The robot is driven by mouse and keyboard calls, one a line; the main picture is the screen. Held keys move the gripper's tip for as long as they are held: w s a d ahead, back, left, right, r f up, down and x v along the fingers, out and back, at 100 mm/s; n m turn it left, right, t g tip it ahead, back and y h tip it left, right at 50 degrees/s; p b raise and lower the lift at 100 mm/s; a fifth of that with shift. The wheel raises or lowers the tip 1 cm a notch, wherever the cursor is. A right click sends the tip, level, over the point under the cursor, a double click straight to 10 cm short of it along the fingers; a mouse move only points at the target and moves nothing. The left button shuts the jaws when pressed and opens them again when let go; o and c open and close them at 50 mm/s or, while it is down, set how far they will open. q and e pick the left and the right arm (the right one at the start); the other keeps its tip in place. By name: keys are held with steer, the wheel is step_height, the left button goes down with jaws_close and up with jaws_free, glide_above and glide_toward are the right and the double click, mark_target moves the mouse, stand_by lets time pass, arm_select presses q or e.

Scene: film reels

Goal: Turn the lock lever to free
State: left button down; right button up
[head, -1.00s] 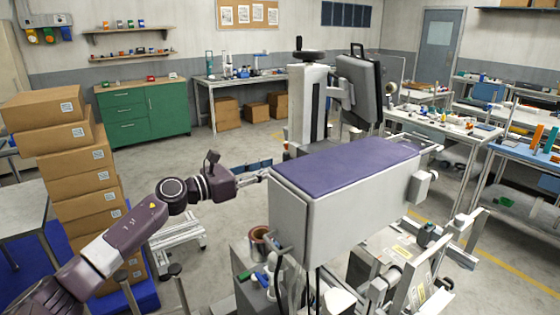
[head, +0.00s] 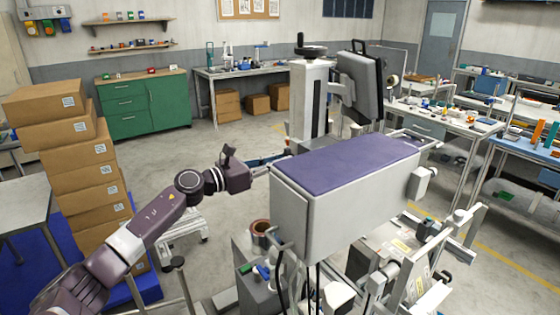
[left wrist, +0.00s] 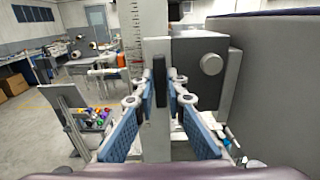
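The lock lever looks to be the black upright bar (left wrist: 160,97) in the middle of the left wrist view, in front of a pale upright post (left wrist: 157,50). My left gripper (left wrist: 160,92) is open, with its two blue-padded fingers to the left and right of the bar. Whether the bar is between the fingertips or beyond them is unclear. In the head view my left gripper (head: 262,170) is at the left end of the purple-topped grey machine body (head: 345,205), which partly hides its tips; the lever cannot be made out there. My right gripper is not in view.
A grey box with a round knob (left wrist: 211,63) is right of the post, close to the fingers. A stack of cardboard boxes (head: 88,180) stands left of my arm. A copper-coloured reel (head: 261,228) sits below the gripper. Open floor lies towards the green cabinet (head: 145,105).

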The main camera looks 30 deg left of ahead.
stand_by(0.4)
arm_select(q)
steer(key=shift+w+a+f+n+p, duration=0.1)
steer(key=shift+n+p, duration=0.85)
steer(key=shift+n, duration=2.05)
steer(key=shift+a+f+n+p, duration=0.15)
steer(key=shift+n+p, duration=0.8)
steer(key=shift+n, duration=2.05)
steer(key=shift+w+a+f+n+p, duration=0.1)
steer(key=shift+n+p, duration=0.85)
steer(key=shift+n, duration=2.05)
steer(key=c, duration=2)
jaws_free()
steer(key=shift+o, duration=0.2)
steer(key=shift+s, duration=0.1)
